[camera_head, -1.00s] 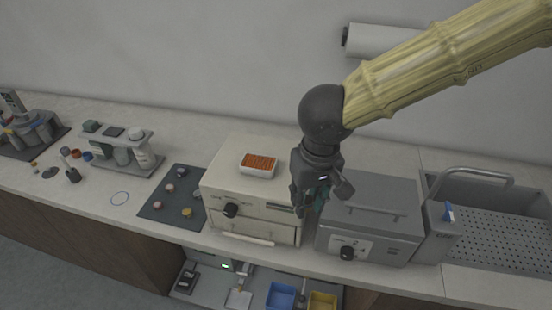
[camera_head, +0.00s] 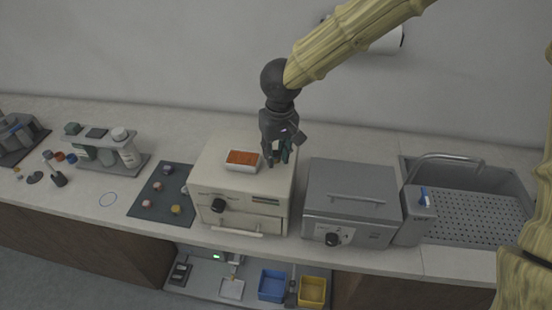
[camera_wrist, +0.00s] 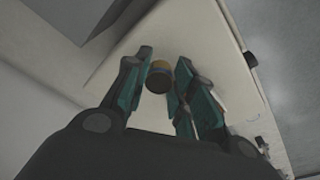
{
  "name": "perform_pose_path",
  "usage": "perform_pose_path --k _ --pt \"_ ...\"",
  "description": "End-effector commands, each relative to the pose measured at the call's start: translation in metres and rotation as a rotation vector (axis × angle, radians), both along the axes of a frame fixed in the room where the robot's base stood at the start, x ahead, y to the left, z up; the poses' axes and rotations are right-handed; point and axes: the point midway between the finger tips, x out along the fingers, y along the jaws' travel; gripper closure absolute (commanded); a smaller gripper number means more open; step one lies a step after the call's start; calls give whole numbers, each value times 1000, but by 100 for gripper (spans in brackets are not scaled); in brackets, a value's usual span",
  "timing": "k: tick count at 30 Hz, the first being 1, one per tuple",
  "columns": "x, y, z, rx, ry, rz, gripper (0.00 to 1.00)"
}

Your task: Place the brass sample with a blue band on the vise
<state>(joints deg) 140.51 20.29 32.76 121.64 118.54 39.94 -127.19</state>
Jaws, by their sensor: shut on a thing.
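My gripper (camera_head: 277,158) hangs over the right part of the beige box's top, beside a white dish, in the head view. In the wrist view, my gripper (camera_wrist: 160,85) has its teal fingers closed around a small short cylinder, the sample (camera_wrist: 159,77). The sample shows a brass-yellow edge, a bluish band and a dark end face. The fingers partly hide it, and it is too small to make out in the head view. I cannot clearly pick out the vise in either view.
The beige box (camera_head: 240,205) carries a white dish (camera_head: 243,162) of orange-red bits. A grey lidded box (camera_head: 350,200) and a sink (camera_head: 470,215) stand right.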

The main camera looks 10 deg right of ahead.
Motion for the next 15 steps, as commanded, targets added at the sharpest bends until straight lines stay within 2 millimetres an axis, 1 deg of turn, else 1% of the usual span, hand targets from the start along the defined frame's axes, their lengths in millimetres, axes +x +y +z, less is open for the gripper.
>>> perform_pose_path --k 6,9,15 --pt "-1 0 -19 -3 1 2 100" --pt "-1 1 -26 -1 2 1 100" --pt "-1 0 -30 2 1 0 100"
